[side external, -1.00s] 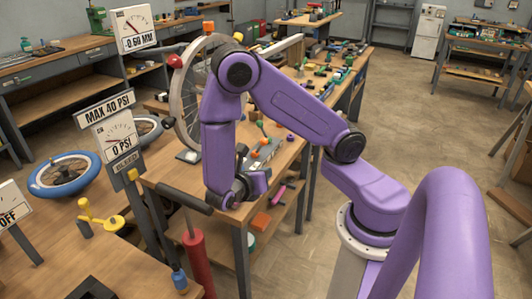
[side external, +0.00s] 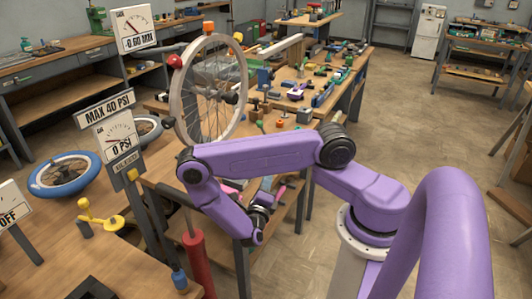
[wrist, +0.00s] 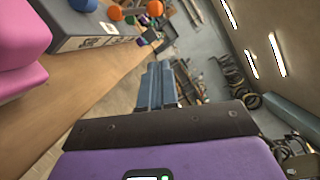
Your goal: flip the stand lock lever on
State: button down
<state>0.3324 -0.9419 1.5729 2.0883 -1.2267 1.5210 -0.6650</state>
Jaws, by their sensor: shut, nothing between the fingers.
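My gripper (side external: 257,226) hangs low at the near edge of the workbench in the side external view, partly hidden by my own wrist. In the wrist view its blue-grey fingers (wrist: 156,85) are together and hold nothing. A spoked wheel (side external: 208,90) stands upright at the bench, with a red ball (side external: 174,62) at its left and an orange knob (side external: 208,27) at its top. I cannot tell which part is the stand lock lever.
A red pump (side external: 197,262) stands in front of the bench. A blue-rimmed wheel (side external: 65,174) lies on the left table. Gauge signs (side external: 121,140) stand between. In the wrist view a pink part (wrist: 18,50) and a grey box (wrist: 85,28) are close at left. The floor at right is open.

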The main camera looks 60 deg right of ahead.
jog(key=shift+d+f, duration=0.1)
jog(key=shift+d, duration=0.1)
dwell(0.3)
jog(key=x, duration=0.9)
jog(key=shift+d, duration=0.25)
jog(key=w, duration=0.1)
jog(key=w+d+r, duration=0.1)
jog(key=w, duration=0.1)
jog(key=shift+w+d+r, duration=0.1)
jog(key=shift+d+r, duration=0.15)
jog(key=shift+d, duration=0.15)
jog(key=shift+w, duration=0.15)
